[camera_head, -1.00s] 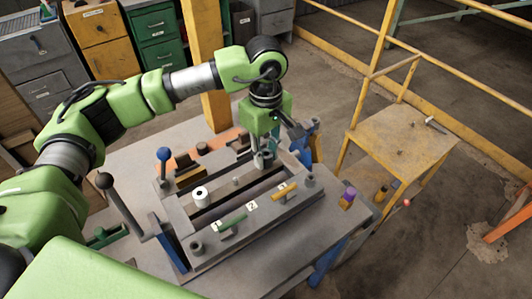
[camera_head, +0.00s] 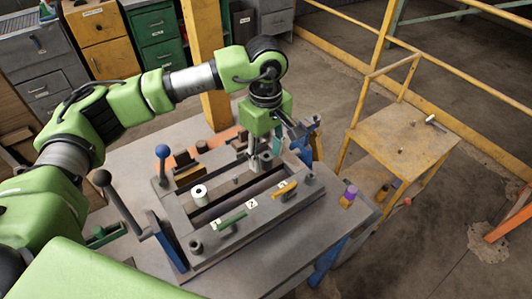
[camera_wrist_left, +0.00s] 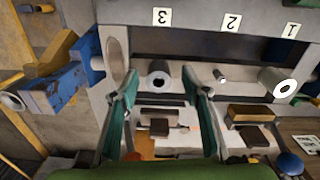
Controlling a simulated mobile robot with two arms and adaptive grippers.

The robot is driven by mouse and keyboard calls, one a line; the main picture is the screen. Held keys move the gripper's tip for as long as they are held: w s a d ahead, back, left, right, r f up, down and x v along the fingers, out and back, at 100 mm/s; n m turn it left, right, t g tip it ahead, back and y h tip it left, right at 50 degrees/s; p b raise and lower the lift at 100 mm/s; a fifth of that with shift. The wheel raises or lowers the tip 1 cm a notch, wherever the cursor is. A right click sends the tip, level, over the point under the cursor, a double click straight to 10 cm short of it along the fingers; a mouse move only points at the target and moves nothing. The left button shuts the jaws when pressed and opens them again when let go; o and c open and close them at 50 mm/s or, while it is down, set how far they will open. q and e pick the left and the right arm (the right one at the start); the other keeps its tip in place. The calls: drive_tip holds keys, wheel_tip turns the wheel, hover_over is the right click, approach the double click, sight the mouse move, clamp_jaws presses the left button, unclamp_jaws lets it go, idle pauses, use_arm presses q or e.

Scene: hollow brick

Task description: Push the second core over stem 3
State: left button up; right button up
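The left gripper (camera_head: 259,160) points down at the far end of the mould, by stem 3. In the left wrist view its two fingers (camera_wrist_left: 167,94) are spread apart, with a grey hollow cylinder (camera_wrist_left: 158,77) between and just beyond the tips. It looks like the second core, standing at label 3 (camera_wrist_left: 162,17); I cannot tell how far down it sits, and stem 3 itself is hidden. A white core (camera_head: 199,194) stands at label 1 and also shows in the wrist view (camera_wrist_left: 284,84). Stem 2 (camera_wrist_left: 220,75) is bare. My right gripper is out of view.
The mould's long slot (camera_head: 245,190) lies on a grey table. A blue-knobbed lever (camera_head: 163,153) and a black-knobbed lever (camera_head: 103,178) rise at the left. A blue clamp part (camera_wrist_left: 63,85) flanks the mould end. A yellow stand (camera_head: 405,135) is at the right.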

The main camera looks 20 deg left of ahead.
use_arm(q)
wheel_tip(320, 180, up, 12)
idle(0.6)
idle(0.5)
